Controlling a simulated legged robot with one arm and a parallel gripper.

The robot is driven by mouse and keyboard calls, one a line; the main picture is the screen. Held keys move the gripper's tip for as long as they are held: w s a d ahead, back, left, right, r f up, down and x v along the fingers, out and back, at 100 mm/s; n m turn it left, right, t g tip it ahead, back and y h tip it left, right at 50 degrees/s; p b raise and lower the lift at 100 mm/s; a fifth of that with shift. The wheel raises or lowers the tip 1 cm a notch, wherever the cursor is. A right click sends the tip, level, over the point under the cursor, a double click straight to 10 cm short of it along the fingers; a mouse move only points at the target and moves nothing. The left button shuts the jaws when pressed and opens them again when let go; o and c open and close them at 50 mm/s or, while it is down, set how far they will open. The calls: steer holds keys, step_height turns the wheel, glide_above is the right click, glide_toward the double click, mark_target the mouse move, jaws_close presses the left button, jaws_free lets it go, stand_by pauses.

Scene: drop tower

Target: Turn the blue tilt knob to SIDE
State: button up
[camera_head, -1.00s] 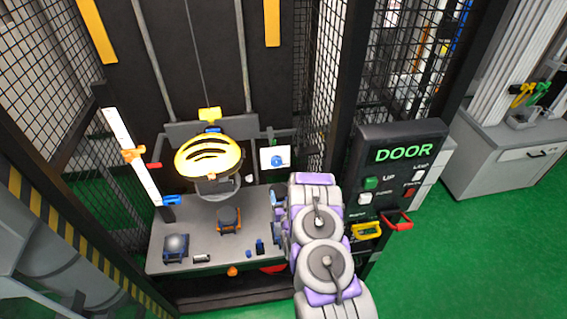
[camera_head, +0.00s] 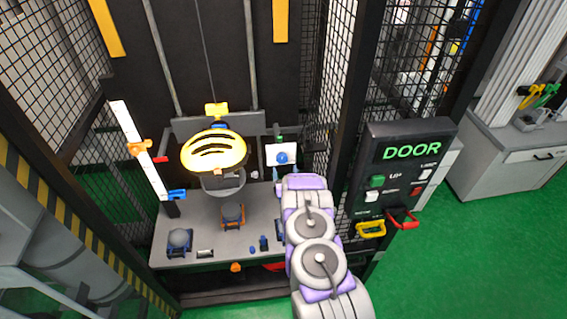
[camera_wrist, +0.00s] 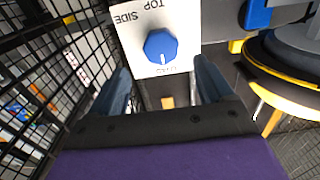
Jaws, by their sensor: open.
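The blue tilt knob (camera_head: 282,158) sits on a small white panel (camera_head: 271,150) right of the yellow helmet. In the wrist view the knob (camera_wrist: 160,46) is faceted, and a pale mark on it points down toward a small blurred label. "TOP" and "SIDE" are printed upside down on the panel (camera_wrist: 127,38), to the knob's upper left. My gripper (camera_wrist: 164,82) is open and empty, one blue-grey finger on each side below the knob, apart from it. In the head view its fingertips (camera_head: 286,173) show just below the panel.
The yellow helmet (camera_head: 213,149) hangs left of the panel. A grey table (camera_head: 205,228) below carries several small fixtures. Black mesh (camera_head: 320,125) stands close on the right, with the DOOR control box (camera_head: 398,165) beyond. In the wrist view, mesh (camera_wrist: 40,70) is at left.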

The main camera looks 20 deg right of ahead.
mark_target(282, 160)
steer(key=x, duration=0.4)
steer(key=shift+w+a+r, duration=0.1)
steer(key=shift+w+a, duration=0.05)
steer(key=shift+a, duration=0.1)
steer(key=shift+w+d, duration=0.6)
steer(key=shift+w, duration=0.35)
steer(key=shift+a, duration=0.1)
steer(key=shift+a, duration=0.15)
steer(key=c, duration=1)
